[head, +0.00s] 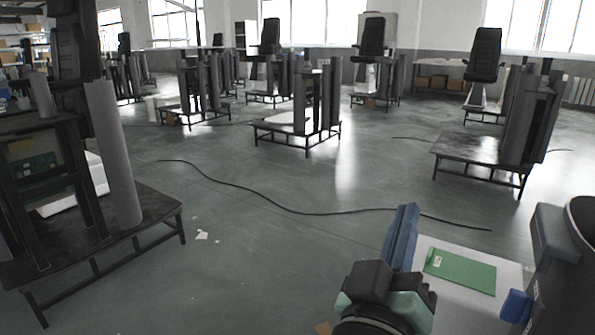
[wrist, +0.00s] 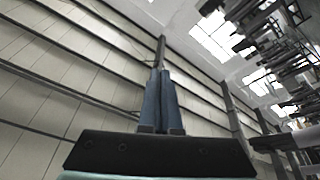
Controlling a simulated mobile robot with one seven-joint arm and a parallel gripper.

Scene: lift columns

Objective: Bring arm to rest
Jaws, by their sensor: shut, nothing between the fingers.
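My gripper (head: 407,210) is at the lower right of the head view, with its blue fingers together and pointing up and away from the wrist. In the wrist view my gripper (wrist: 160,75) shows both blue fingers side by side and closed, with nothing between them. The wrist camera looks toward the ceiling and windows, tilted on its side. In the head view the fingers stand just left of a white surface (head: 458,312); I cannot tell whether they touch it.
A lift column on a dark platform (head: 150,215) stands at the left, another (head: 470,148) at the right, and several farther back. A black cable (head: 290,208) crosses the floor. The middle floor is mostly clear.

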